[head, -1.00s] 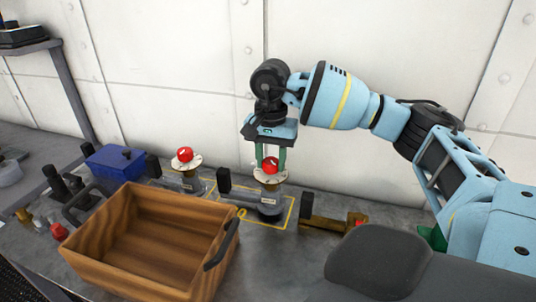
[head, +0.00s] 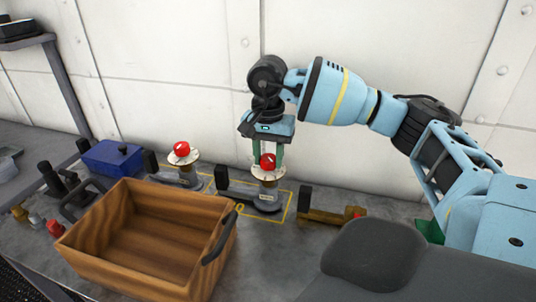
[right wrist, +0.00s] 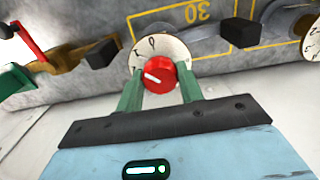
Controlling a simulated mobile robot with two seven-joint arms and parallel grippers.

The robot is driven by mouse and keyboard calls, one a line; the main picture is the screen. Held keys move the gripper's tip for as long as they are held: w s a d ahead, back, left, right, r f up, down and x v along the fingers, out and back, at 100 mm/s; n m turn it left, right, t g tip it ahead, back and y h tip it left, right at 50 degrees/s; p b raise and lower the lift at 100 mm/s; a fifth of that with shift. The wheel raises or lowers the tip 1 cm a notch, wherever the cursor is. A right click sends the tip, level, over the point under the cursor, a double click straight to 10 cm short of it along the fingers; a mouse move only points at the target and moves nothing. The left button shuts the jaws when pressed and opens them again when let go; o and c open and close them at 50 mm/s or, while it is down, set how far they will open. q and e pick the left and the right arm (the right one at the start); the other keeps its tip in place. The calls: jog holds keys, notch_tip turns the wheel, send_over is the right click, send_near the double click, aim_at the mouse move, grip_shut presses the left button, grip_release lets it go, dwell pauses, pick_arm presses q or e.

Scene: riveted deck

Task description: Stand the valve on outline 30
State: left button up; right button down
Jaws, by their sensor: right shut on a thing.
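The valve (head: 269,194) has a grey body, a round white dial, a red knob and a black lever end to its left. My right gripper (head: 268,155) points down from above, its green fingers shut on the valve around the dial and knob. The valve is upright, its base at the right part of the yellow outline 30 (head: 285,214). I cannot tell whether the base touches the deck. The right wrist view shows the red knob (right wrist: 158,77) between the fingers and the outline's number 30 (right wrist: 190,10) behind it. My left gripper is not in view.
A similar valve with a red knob (head: 182,149) stands to the left. A brass valve (head: 328,218) lies to the right. A wooden crate (head: 95,241) is in front, with a blue box (head: 112,157) behind it. Several small fittings lie at the far left. A wall rises behind.

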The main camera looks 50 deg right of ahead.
jog(key=shift+f, duration=0.45)
jog(key=c, duration=0.8)
grip_release()
jog(key=shift+c, duration=0.2)
jog(key=shift+r, duration=3.95)
jog(key=shift+f, duration=0.1)
